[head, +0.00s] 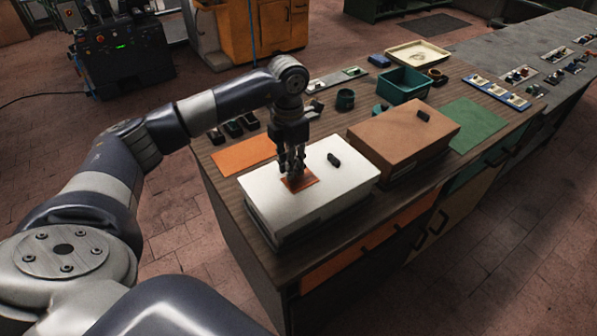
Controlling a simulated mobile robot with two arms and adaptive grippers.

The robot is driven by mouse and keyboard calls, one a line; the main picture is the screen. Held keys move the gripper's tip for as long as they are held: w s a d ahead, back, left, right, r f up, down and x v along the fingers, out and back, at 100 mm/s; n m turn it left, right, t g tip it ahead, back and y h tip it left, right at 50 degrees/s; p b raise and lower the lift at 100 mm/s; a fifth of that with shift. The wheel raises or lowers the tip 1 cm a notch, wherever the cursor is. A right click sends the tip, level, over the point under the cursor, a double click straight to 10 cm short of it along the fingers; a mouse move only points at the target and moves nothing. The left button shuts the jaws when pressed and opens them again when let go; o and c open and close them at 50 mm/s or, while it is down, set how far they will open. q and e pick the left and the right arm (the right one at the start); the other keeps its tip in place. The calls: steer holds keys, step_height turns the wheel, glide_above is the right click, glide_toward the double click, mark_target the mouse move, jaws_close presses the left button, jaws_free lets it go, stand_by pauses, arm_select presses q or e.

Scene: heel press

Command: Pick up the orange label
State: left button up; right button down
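The orange label (304,183) lies on the top of the white box (340,172), towards its front left part. My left gripper (292,173) points straight down over the label, with its fingertips at or just above it and covering part of it. The fingers are small and dark here, so I cannot tell whether they are open or shut, or whether they touch the label. My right gripper is out of view.
A small black block (334,159) sits on the white box beside the label. A brown box (403,138) stands to the right. An orange mat (238,156) lies behind left, a green mat (466,124) far right. A teal bin (404,85) stands behind.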

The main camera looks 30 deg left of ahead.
arm_select(q)
steer(key=shift+f, duration=0.25)
jaws_close()
steer(key=shift+r, duration=0.1)
steer(key=shift+r+b, duration=0.2)
steer(key=shift+b, duration=0.1)
steer(key=r+b, duration=0.2)
steer(key=shift+s+d+r, duration=0.15)
steer(key=shift+s+r, duration=0.05)
steer(key=shift+r, duration=0.15)
steer(key=s+d+r+b, duration=0.1)
steer(key=s+d+r, duration=0.1)
steer(key=s+d, duration=0.2)
steer(key=s+d+r+b, duration=0.1)
steer(key=s+d, duration=0.3)
steer(key=s, duration=0.5)
steer(key=shift+d+r+b, duration=0.25)
steer(key=shift+r+b, duration=0.1)
steer(key=shift+r, duration=0.55)
